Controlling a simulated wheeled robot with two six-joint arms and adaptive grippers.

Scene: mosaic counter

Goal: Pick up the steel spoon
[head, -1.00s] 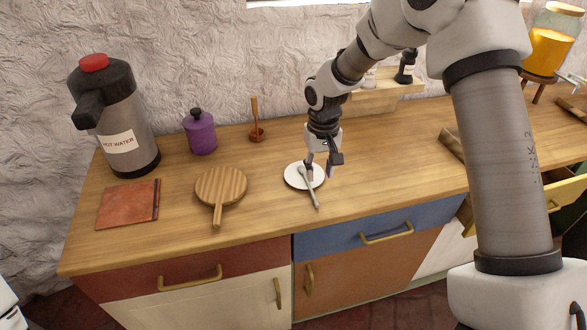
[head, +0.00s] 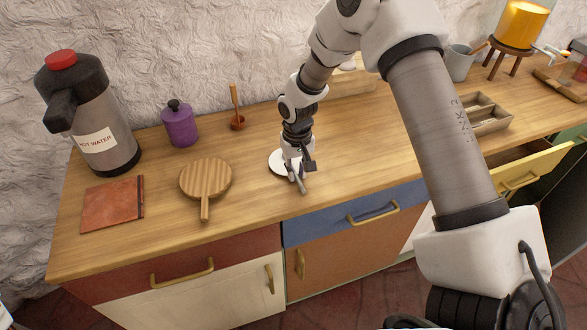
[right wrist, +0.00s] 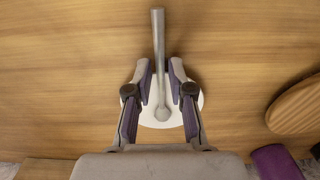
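The steel spoon (right wrist: 159,45) lies with its bowl end on a small white round plate (right wrist: 198,104) and its handle reaching past the rim over the counter. In the head view, the handle end of the spoon (head: 302,187) shows below my gripper and the plate (head: 274,160) is partly covered. My right gripper (head: 295,176) is low over the plate, pointing down. In the right wrist view, the fingers of my right gripper (right wrist: 161,72) stand apart on either side of the spoon, with a narrow gap each side. My left gripper is not in view.
A paddle board (head: 206,178), a reddish book (head: 112,204), a purple canister (head: 179,125) and a hot water dispenser (head: 90,118) stand to the left. A wooden divided tray (head: 487,116) is at right, above an open yellow drawer (head: 530,171). The counter right of the plate is clear.

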